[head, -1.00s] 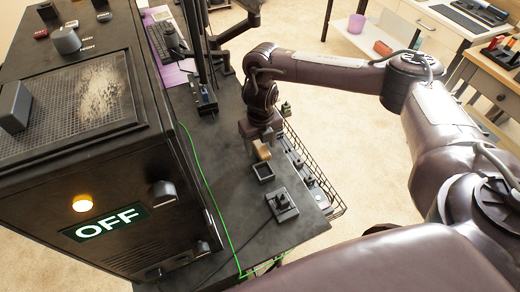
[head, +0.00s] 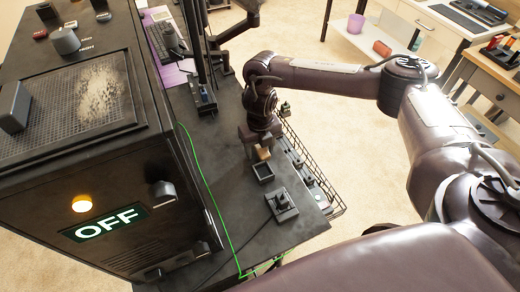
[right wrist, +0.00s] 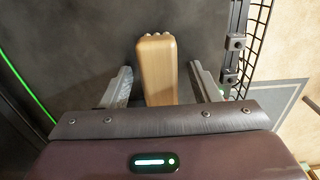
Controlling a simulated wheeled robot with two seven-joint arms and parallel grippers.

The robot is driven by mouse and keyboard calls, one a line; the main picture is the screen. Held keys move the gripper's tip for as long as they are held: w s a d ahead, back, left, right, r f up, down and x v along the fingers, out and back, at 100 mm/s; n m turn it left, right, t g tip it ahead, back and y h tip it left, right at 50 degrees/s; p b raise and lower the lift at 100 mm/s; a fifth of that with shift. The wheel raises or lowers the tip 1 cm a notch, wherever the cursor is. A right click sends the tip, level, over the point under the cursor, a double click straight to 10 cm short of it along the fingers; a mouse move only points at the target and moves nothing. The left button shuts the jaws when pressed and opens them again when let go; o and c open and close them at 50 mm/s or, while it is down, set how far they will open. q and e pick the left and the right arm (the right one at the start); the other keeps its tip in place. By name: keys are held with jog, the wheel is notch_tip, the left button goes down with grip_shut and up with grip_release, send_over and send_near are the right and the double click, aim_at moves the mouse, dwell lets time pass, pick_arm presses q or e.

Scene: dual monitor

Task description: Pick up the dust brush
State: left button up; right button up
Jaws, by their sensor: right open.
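The dust brush shows as a tan wooden block-like handle (head: 263,154) on the dark desk, partly hidden by my right gripper in the head view. In the right wrist view the wooden handle (right wrist: 157,70) stretches away from me, with small bumps at its far end. My right gripper (right wrist: 162,84) is open, one finger on each side of the handle, with a visible gap on both sides. The gripper also shows in the head view (head: 256,139), just above the brush. The brush's bristles are hidden. My left gripper is not in view.
A small dark tray (head: 263,172) and a black switch-like device (head: 282,205) lie near the brush. A wire basket (head: 315,180) hangs along the desk's right edge. A green cable (head: 205,185) runs along the desk beside a large dark machine (head: 110,180).

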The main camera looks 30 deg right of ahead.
jog(key=c, duration=1.1)
jog(key=shift+o, duration=0.2)
jog(key=shift+r, duration=0.15)
jog(key=shift+r, duration=0.6)
notch_tip(320, 180, up, 19)
jog(key=p, duration=0.5)
jog(key=o, duration=0.4)
jog(key=c, duration=0.3)
